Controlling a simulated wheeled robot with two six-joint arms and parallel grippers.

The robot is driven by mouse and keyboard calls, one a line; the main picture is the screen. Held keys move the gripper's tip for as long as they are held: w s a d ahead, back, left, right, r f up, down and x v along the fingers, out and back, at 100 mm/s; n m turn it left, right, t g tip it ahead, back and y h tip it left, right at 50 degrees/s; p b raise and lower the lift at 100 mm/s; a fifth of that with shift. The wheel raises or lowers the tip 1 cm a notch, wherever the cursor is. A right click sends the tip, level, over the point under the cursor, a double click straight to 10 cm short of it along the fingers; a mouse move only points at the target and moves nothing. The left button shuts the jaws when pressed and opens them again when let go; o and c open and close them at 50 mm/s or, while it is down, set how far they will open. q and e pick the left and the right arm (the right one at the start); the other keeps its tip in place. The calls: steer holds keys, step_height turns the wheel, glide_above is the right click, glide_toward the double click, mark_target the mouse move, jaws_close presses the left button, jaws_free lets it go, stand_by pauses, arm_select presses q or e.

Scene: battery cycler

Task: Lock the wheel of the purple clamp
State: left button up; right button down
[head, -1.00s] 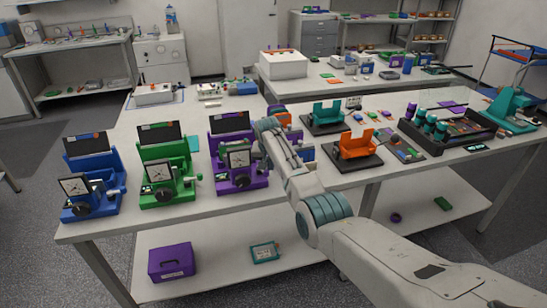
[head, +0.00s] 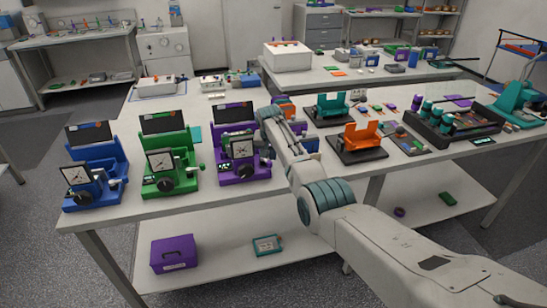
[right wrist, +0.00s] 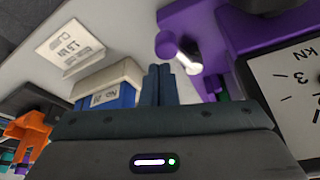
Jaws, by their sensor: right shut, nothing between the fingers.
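The purple clamp (head: 245,171) stands upright on the front table, right of its green and blue twins. It has a dial on the front, a dark round wheel (head: 244,171) below the dial and a dark screen behind. My right gripper (head: 268,152) is beside the clamp's right side, pointing down. In the right wrist view its fingers (right wrist: 161,85) are shut and empty. There, the clamp's purple body (right wrist: 205,20) and dial (right wrist: 292,90) are on the right, and a purple-ended pale rod (right wrist: 180,50) lies close to the fingertips. Contact cannot be told. My left gripper is out of view.
The green clamp (head: 165,182) and blue clamp (head: 92,195) stand left of the purple one. An orange holder (head: 362,138) and a teal holder (head: 330,106) are right of my arm. In the wrist view a blue and white box (right wrist: 108,90) is close left of the fingers.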

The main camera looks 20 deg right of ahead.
steer(key=shift+w+a+r+b, duration=0.1)
steer(key=shift+w+b, duration=0.1)
steer(key=shift+b, duration=0.55)
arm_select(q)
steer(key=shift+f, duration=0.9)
arm_select(e)
steer(key=shift+r, duration=0.1)
